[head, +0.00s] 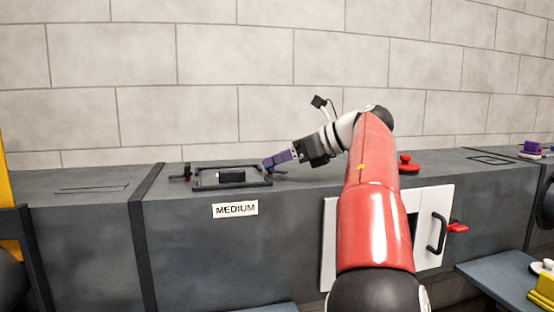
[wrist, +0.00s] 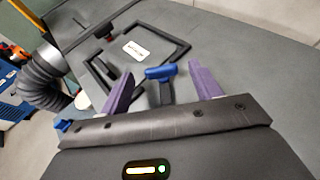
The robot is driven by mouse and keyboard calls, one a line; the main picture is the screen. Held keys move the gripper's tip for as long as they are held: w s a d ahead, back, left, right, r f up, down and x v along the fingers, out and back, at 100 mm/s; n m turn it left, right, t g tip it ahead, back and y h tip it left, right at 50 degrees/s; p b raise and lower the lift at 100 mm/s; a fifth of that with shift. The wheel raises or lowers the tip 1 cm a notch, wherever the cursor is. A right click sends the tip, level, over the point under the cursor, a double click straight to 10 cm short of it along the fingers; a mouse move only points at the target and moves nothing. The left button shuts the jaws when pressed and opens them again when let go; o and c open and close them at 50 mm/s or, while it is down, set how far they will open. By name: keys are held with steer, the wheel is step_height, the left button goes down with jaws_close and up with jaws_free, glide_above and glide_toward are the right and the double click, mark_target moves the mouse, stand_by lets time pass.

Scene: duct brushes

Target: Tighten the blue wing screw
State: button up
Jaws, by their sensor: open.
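The blue wing screw (wrist: 160,72) sits on a dark post beside the black rectangular frame (wrist: 178,52) on the grey duct top. In the wrist view it lies between the purple fingertips of my gripper (wrist: 164,66), which are open, with a gap visible on each side. In the head view my gripper (head: 279,159) reaches from the right to the right end of the frame (head: 205,187). Only a little blue (head: 282,172) shows there below the fingers. I cannot tell the exact height of the fingers over the screw.
A black handle (head: 232,176) stands inside the frame, above a MEDIUM label (head: 235,209) on the duct front. A dark clamp (head: 181,177) is at the frame's left end. A red knob (head: 409,164) stands to the right. A white door (head: 446,205) is on the duct front.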

steer(key=shift+x, duration=1)
steer(key=shift+c, duration=0.4)
steer(key=c, duration=0.9)
